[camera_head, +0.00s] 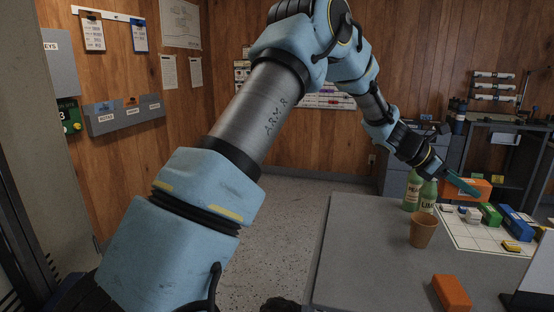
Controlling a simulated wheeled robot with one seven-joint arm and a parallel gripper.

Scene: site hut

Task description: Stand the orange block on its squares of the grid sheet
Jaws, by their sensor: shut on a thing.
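An orange block (481,187) is at the far side of the white grid sheet (481,240), partly covered by a teal finger. My gripper (464,186) reaches in from the upper left and is shut on this block. I cannot tell whether its underside touches the sheet; bottles and other blocks hide part of it. A second orange block (452,292) lies loose on the grey table (364,240), off the sheet, near the front.
A green block (491,214), a blue block (517,223), a yellow block (511,247) and small white and grey pieces stand on the sheet. A white panel (537,268) stands at the right. The table's left part is clear.

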